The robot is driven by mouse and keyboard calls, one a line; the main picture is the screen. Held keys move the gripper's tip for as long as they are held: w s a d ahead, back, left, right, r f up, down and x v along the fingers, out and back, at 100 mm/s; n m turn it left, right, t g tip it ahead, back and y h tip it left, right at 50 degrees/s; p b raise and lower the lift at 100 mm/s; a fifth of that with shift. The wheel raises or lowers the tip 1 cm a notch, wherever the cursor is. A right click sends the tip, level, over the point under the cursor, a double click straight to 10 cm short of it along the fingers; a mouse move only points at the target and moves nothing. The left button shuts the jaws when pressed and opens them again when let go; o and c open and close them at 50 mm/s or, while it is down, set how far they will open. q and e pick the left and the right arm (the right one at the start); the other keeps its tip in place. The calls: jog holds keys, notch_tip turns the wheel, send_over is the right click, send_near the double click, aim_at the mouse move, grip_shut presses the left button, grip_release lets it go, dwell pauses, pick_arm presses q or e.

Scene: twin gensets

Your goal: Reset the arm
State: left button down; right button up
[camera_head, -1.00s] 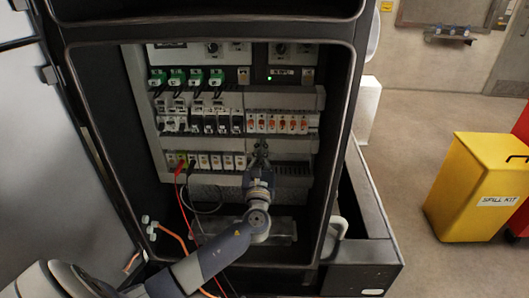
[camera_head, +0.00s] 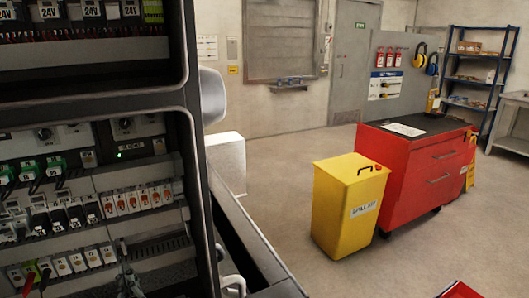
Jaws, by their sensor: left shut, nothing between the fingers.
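The open control cabinet (camera_head: 200,150) fills the left side of the head view. My left gripper (camera_head: 124,262) shows small and dark at the bottom left, in front of the lower part of the panel. It is below the row of red-marked breakers (camera_head: 135,201). Its fingers are shut with nothing between them. The rest of the left arm is cut off by the bottom edge of the picture. My right gripper is not in view.
A yellow spill kit bin (camera_head: 345,212) and a red tool cabinet (camera_head: 425,168) stand on the floor to the right. A blue-framed shelf (camera_head: 470,70) is at the back. Open floor lies between the cabinet and the bin.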

pick_arm(q)
jog(key=s+d+f+n+g+h, duration=0.2)
jog(key=s+f+n+g, duration=0.2)
jog(key=s+f+n, duration=0.35)
jog(key=s+d+f+n+g+h, duration=0.25)
jog(key=s+f+n+g, duration=0.35)
jog(key=n, duration=0.3)
jog(key=s+d+f+n+g+h, duration=0.35)
jog(key=s+d+n+h, duration=0.4)
jog(key=s+d, duration=0.45)
notch_tip(320, 180, down, 25)
jog(key=s, duration=0.1)
jog(key=s+a+f+g, duration=0.1)
jog(key=s+a+f, duration=0.1)
jog(key=s+f, duration=0.6)
jog(key=s+a+f+y+p, duration=0.1)
jog(key=s+a+f, duration=0.1)
jog(key=s+f, duration=0.7)
jog(key=shift+s+g, duration=0.35)
jog(key=shift+s, duration=0.1)
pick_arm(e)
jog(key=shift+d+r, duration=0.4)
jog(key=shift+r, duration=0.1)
